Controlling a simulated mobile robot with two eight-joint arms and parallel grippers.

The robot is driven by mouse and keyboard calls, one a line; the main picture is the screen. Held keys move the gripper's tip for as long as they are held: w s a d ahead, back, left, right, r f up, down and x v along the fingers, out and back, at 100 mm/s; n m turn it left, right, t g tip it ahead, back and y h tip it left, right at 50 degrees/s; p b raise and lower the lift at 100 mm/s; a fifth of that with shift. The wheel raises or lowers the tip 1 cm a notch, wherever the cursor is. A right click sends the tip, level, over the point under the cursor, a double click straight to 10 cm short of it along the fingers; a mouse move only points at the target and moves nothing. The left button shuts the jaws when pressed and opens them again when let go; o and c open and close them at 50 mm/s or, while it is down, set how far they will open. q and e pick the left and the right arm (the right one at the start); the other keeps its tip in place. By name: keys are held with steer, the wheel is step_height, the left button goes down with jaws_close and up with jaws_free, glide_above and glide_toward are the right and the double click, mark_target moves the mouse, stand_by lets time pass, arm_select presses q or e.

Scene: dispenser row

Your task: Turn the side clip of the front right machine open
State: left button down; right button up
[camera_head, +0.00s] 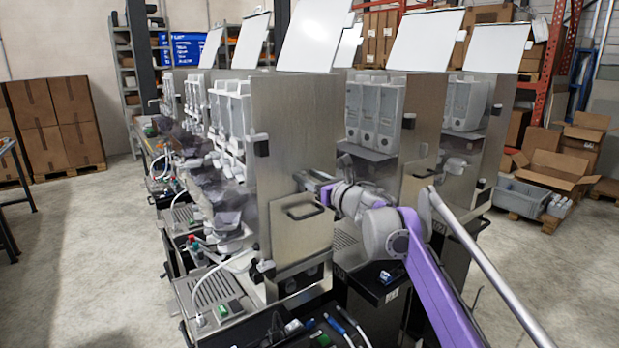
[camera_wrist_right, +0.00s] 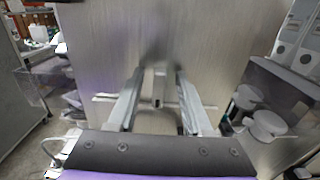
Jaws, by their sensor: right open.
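The front machine has a tall brushed-metal side panel (camera_head: 300,120); it also fills the middle of the right wrist view (camera_wrist_right: 220,45). A dark side clip (camera_head: 261,146) sits on the panel's left edge in the head view. My right gripper (camera_head: 306,180) is beside the lower part of this panel, with its arm coming in from the right. In the right wrist view the gripper (camera_wrist_right: 159,80) is open, its two fingers apart and pointing at the panel. A small metal piece (camera_wrist_right: 158,88) shows between them; I cannot tell if it is a clip. My left gripper is out of view.
Another machine (camera_head: 424,115) with a dark clip (camera_head: 408,121) stands to the right, behind my arm. Drip trays (camera_head: 215,288) and hoses lie at front left. The floor (camera_head: 90,250) at left is clear.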

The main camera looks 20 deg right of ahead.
jaws_close()
